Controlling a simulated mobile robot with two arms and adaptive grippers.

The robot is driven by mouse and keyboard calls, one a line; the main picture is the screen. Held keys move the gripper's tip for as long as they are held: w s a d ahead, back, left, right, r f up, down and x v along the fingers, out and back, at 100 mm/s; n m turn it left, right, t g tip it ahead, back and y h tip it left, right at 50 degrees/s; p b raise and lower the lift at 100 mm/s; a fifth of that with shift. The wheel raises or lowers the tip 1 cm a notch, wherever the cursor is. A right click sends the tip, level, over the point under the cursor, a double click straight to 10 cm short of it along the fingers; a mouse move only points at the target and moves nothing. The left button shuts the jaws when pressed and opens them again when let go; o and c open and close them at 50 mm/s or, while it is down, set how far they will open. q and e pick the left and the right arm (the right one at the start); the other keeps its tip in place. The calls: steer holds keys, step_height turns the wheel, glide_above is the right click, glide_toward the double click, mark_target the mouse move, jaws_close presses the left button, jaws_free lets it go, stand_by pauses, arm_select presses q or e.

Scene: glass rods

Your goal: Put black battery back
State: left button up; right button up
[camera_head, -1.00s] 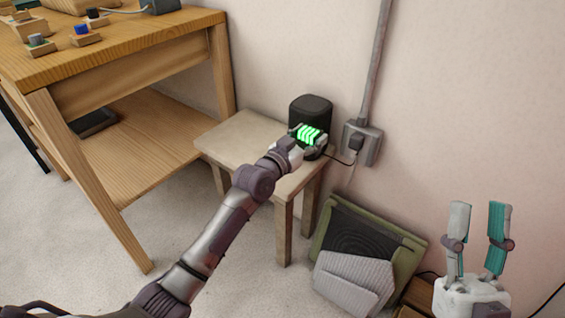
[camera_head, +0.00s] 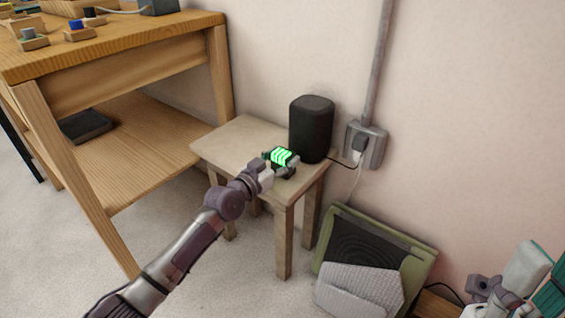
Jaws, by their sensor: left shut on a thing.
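The black battery (camera_head: 281,157) is a small dark block with glowing green bars on its face. It is in my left gripper (camera_head: 279,165), which is shut on it. The gripper holds it over or at the right part of a small wooden side table, just left of a black rounded cylinder (camera_head: 312,128). I cannot tell whether the battery touches the tabletop. My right gripper (camera_head: 536,280) is at the lower right corner, partly cut off by the frame. Its grey and teal fingers look apart, with nothing visible between them.
The side table (camera_head: 235,143) stands against the wall by an outlet box (camera_head: 366,146) with a plugged cable. A wooden workbench (camera_head: 120,48) is at left, with small parts on top. A green-framed panel and grey padded item (camera_head: 360,290) lean at lower right.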

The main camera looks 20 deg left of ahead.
arm_select(q)
steer(key=o, duration=1.6)
